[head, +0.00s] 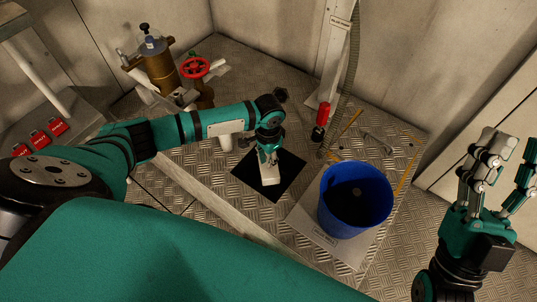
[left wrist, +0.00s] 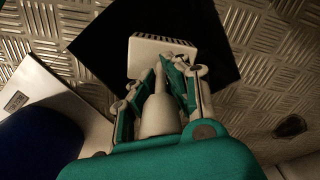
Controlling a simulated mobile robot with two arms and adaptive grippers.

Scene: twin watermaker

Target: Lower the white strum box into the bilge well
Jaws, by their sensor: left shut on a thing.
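The white strum box (head: 270,176) is a slotted block with a pale stem; it also shows in the left wrist view (left wrist: 150,52). My left gripper (head: 267,153) is shut on its stem, and the fingers close around the stem in the left wrist view (left wrist: 168,90). The bilge well (head: 291,172) is a dark square opening in the floor. The box appears over this opening in both views; its exact height relative to the rim cannot be told. My right gripper (head: 508,172) is open and empty at the right, away from the well.
A blue bucket (head: 334,218) stands on a pale plate right of the well. A red-handled tool (head: 321,118) and a hose (head: 345,90) are behind it. A pale beam (head: 205,192) runs along the left. A red handwheel (head: 195,68) and brass cylinder (head: 160,70) stand at the back.

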